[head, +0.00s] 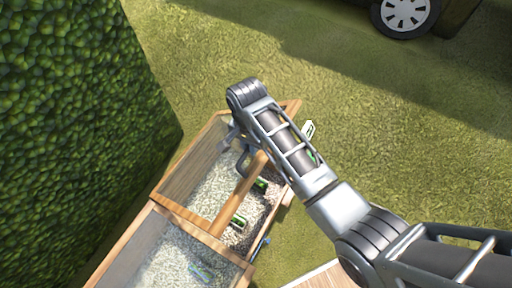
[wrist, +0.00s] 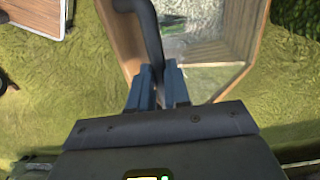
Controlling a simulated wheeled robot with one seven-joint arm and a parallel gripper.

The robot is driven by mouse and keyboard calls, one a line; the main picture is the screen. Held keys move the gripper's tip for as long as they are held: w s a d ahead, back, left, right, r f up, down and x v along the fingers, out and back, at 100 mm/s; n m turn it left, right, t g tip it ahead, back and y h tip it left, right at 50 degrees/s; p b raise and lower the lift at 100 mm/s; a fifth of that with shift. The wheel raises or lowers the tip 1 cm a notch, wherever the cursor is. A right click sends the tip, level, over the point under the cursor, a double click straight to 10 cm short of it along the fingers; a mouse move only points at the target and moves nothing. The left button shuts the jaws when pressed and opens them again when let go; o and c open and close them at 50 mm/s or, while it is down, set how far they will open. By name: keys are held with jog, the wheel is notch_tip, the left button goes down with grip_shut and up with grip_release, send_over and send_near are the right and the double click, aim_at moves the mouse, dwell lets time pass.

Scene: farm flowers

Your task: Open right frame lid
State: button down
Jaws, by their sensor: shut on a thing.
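The right frame (head: 285,196) is the upper section of a long wooden box in the head view. Its clear lid (head: 200,160) has a wooden front bar (head: 237,197) that stands back from the box's front edge, so the lid looks partly raised. A dark curved handle (head: 243,163) sits by that bar. In the wrist view my gripper (wrist: 158,78) is shut on the handle (wrist: 150,35), with one finger on each side. My arm hides the far end of the lid in the head view.
The second frame (head: 150,245) adjoins at lower left. Green-labelled items (head: 238,221) lie on the gravel inside the right frame. A tall hedge (head: 70,110) stands at left. A pale board (head: 325,277) lies at the bottom. Open grass (head: 300,65) lies beyond; a vehicle wheel (head: 405,12) is at the top.

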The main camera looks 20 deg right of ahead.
jog(key=shift+w+a, duration=0.15)
jog(key=shift+a, duration=0.25)
jog(key=shift+f, duration=0.1)
jog(key=c, duration=1.4)
grip_release()
jog(key=shift+f, duration=0.1)
jog(key=o, duration=0.3)
jog(key=shift+d, duration=0.1)
jog(key=shift+r, duration=0.2)
notch_tip(320, 180, up, 8)
jog(key=shift+f, duration=0.15)
